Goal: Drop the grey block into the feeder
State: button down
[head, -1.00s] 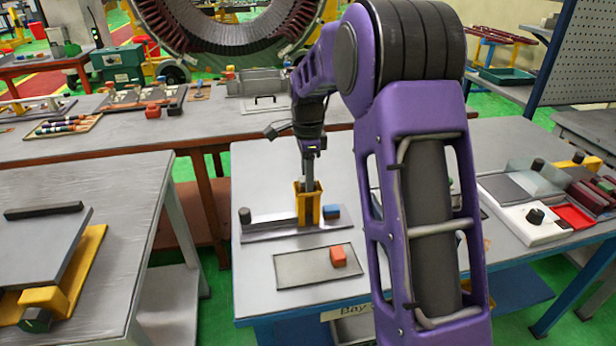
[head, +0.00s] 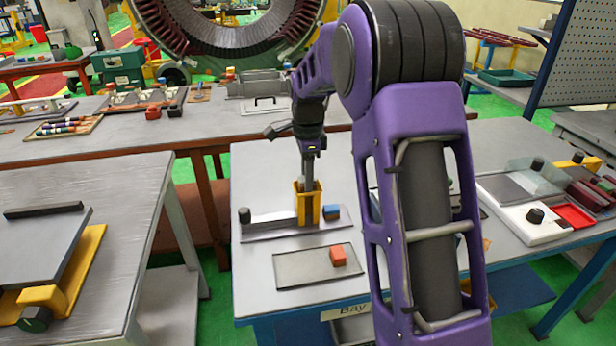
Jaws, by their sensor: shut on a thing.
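The yellow feeder (head: 308,208) is an upright, open-topped box on a grey base plate on the middle table. My gripper (head: 308,182) points straight down at the feeder's mouth, with its tips at or just inside the rim. It is shut on a small grey piece, which I take to be the grey block (head: 307,186). The block is mostly hidden by the fingers and the feeder's rim, so I cannot tell how deep it sits.
An orange block (head: 338,255) lies on a grey mat (head: 295,268) in front. My arm hides the table's right part.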

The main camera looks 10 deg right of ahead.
jog(key=shift+g, duration=0.3)
jog(key=f, duration=0.2)
jog(key=s+f, duration=0.1)
jog(key=f, duration=0.1)
jog(key=shift+s+f, duration=0.15)
jog(key=shift+f, duration=0.05)
jog(key=c, duration=0.7)
grip_release()
jog(key=shift+c, duration=0.7)
jog(key=shift+o, duration=0.2)
jog(key=shift+w+r+p, duration=0.25)
jog(key=shift+r+p, duration=0.8)
jog(key=shift+r, duration=0.1)
jog(key=shift+w+r+p, duration=0.25)
jog(key=shift+r+p, duration=0.8)
jog(key=shift+r, duration=0.05)
jog(key=shift+w+r, duration=0.1)
jog(key=shift+r, duration=1.2)
